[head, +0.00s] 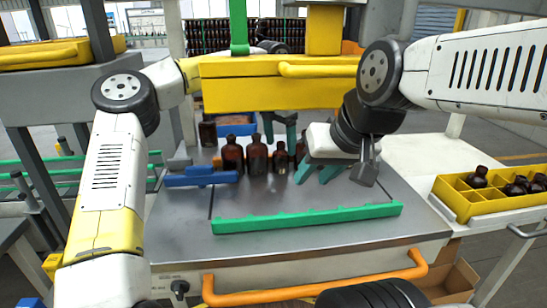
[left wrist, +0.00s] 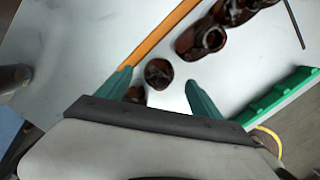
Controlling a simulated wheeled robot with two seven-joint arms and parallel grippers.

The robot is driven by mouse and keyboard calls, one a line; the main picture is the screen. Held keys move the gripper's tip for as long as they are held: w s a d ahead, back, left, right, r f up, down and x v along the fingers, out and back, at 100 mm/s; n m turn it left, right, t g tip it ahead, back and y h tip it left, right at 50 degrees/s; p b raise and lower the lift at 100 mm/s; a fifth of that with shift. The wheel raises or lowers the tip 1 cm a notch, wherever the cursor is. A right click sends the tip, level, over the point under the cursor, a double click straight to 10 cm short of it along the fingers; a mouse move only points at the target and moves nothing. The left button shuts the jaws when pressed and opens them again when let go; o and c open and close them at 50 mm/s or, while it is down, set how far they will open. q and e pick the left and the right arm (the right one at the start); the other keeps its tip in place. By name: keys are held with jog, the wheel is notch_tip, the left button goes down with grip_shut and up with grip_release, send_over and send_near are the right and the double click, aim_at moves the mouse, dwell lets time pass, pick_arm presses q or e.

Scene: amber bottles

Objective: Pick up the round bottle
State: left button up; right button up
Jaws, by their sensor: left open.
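Several dark amber bottles stand in a loose row on the grey worktop, including one at the left (head: 232,155), a middle one (head: 256,157) and a smaller one (head: 279,160). I cannot tell for sure which is the round bottle. My left gripper (head: 281,130) is open above and behind the row's right part. In the left wrist view, a round-topped bottle (left wrist: 158,73) shows between its spread fingers, with no visible grip. Another bottle (left wrist: 135,95) is partly hidden by the gripper. My right gripper (head: 318,174) is open and empty, right of the row, hiding part of the worktop.
A green rail (head: 307,217) crosses the worktop's front, and a blue fixture (head: 200,178) lies left of the bottles. A yellow beam (head: 240,92) hangs above. A yellow divided crate (head: 462,204) with bottles stands at right. The worktop between bottles and rail is clear.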

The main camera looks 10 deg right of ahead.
aim_at(282, 151)
pick_arm(q)
jog(key=f, duration=0.4)
jog(key=shift+w+d, duration=0.25)
jog(key=shift+d, duration=0.05)
jog(key=c, duration=1.5)
notch_tip(282, 151, up, 10)
